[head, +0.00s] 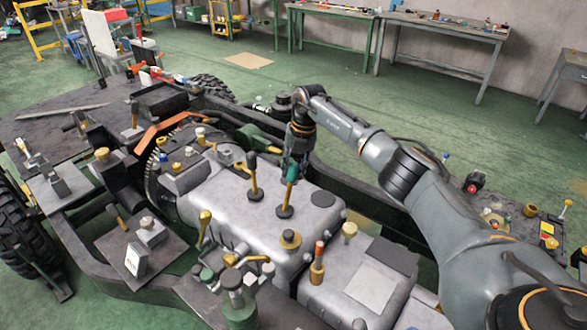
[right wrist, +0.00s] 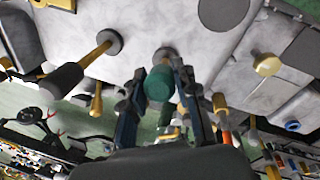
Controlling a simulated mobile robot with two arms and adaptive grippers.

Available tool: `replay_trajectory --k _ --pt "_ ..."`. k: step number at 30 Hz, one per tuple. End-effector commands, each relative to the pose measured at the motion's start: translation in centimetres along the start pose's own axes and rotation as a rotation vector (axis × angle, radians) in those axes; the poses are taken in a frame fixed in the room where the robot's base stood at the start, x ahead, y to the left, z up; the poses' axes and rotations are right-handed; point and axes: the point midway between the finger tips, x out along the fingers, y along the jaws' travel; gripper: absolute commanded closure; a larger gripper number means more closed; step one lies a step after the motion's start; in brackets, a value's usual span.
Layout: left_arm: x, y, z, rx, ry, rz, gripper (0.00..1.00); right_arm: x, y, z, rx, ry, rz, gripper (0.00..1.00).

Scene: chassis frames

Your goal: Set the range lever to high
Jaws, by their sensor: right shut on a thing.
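A lever with a green knob (head: 292,173) stands on the grey gearbox housing (head: 225,205), its dark round base on the top face. My right gripper (head: 292,168) comes down from above and is shut on this green knob. In the right wrist view the green knob (right wrist: 159,84) sits between the two fingers. A second lever with a black knob (head: 252,163) and a brass shaft stands just left of it and leans slightly; it also shows in the right wrist view (right wrist: 60,82). I see no high or low marking. My left gripper is not in view.
A brass-and-orange handle (head: 317,265) and a yellow-capped post (head: 349,230) rise from the housing in front. A brass lever (head: 204,225) stands at the left. The dark chassis rail (head: 350,190) runs behind my right gripper. Workbenches (head: 440,25) stand well back.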

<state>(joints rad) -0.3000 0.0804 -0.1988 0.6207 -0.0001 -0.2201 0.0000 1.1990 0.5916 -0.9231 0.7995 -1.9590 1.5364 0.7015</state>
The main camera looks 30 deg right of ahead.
Motion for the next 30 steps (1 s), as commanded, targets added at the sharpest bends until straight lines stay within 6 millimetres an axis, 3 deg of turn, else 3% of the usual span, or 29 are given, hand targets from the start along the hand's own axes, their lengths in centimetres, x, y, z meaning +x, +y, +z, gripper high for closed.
replay_trajectory --k 10,19,30 --pt "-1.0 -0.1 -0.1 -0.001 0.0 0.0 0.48 -0.4 0.4 -0.6 -0.011 -0.039 -0.027 1.0" --pt "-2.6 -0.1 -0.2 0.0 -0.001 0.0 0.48 -0.6 1.8 -2.7 -0.039 -0.179 -0.115 1.0" --pt "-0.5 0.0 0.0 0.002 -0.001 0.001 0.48 0.5 3.8 -5.8 -0.075 -0.4 -0.254 1.0"
